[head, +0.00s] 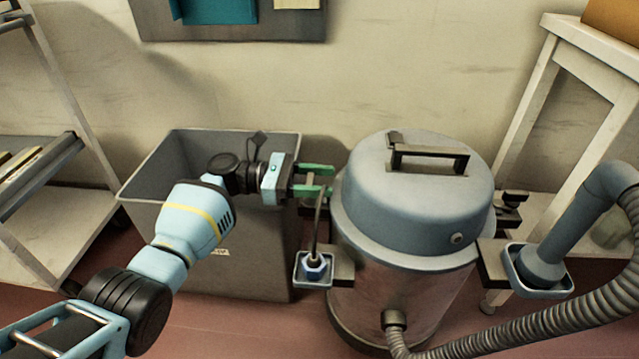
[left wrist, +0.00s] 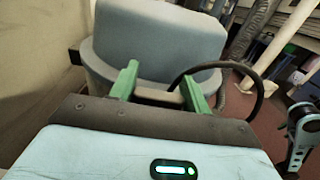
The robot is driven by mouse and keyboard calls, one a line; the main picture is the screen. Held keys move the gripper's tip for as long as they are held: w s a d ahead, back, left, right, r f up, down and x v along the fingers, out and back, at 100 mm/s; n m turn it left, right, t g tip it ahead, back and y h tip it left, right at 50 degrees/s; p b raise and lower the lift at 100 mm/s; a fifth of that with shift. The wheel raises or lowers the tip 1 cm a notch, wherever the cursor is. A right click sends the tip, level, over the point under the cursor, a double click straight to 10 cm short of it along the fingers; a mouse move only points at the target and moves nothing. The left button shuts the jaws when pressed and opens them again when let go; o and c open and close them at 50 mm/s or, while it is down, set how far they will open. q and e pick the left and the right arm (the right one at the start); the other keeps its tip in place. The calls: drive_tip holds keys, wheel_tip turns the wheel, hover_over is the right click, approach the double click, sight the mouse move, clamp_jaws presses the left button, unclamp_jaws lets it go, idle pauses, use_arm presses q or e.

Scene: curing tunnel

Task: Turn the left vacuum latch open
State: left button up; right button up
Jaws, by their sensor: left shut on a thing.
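The vacuum (head: 400,215) has a blue-grey domed lid with a dark handle (head: 430,152) and stands upright on the floor. My left gripper (head: 328,180) reaches in from the left to the lid's left side, with its green fingers at the left latch (head: 312,203). The latch is mostly hidden by the fingers in the head view. The right latch (head: 512,198) sticks out on the lid's far side.
A grey bin (head: 250,245) stands under my left forearm. A small holder (head: 313,282) with a blue-ended tool and dark rod sits just below the gripper. A nozzle (head: 545,262) and ribbed hose (head: 520,315) are at right. A shelf rack (head: 60,220) stands left.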

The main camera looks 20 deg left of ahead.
drive_tip(key=shift+w, duration=0.3)
use_arm(q)
drive_tip(key=o, duration=1)
use_arm(e)
drive_tip(key=shift+f, duration=0.1)
use_arm(q)
drive_tip(key=p+v, duration=0.1)
drive_tip(key=v, duration=0.6)
drive_tip(key=shift+a, duration=0.35)
use_arm(e)
drive_tip(key=shift+r, duration=0.7)
use_arm(q)
drive_tip(key=shift+s+r+p, duration=0.1)
drive_tip(key=shift+p, duration=0.2)
